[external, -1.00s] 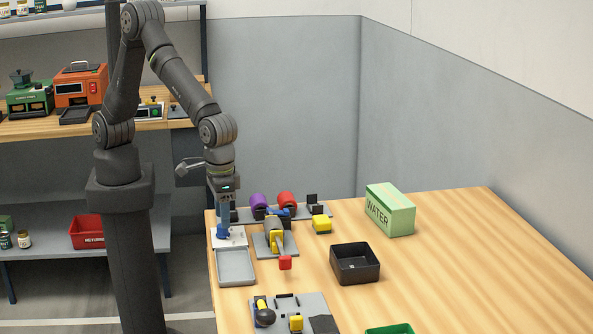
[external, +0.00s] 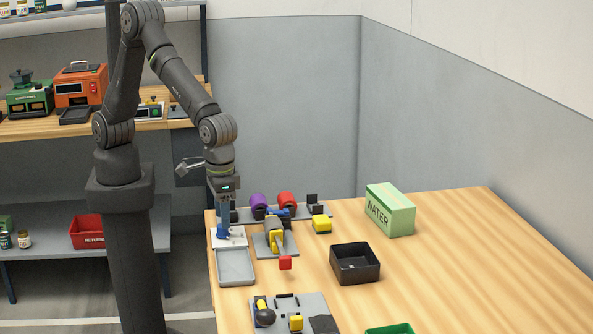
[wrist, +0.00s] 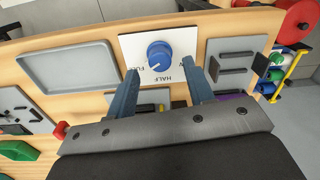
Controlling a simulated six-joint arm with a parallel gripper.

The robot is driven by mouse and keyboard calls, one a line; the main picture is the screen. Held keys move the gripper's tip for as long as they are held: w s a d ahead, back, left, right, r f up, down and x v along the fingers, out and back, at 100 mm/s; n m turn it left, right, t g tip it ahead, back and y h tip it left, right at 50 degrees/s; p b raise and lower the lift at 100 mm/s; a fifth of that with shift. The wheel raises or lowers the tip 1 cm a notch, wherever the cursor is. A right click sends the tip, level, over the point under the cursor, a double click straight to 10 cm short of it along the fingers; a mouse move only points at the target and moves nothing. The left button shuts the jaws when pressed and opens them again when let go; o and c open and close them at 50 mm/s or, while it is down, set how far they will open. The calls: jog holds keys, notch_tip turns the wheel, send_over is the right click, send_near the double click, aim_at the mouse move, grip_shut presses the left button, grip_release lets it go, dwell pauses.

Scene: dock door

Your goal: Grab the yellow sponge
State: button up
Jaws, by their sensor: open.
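My gripper (external: 223,226) is open at the table's left side, well left of the yellow block. Its fingers (wrist: 160,78) point at a white plate (wrist: 132,51) with a blue knob (wrist: 159,56) and the words HALF and FULL. The knob shows just beyond and between the fingertips. The fingers hold nothing that I can see.
A grey tray (external: 235,281) lies in front of the knob plate. A green WATER box (external: 390,210) is behind right. The right side of the table is clear.

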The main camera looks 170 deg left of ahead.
jog(key=o, duration=0.4)
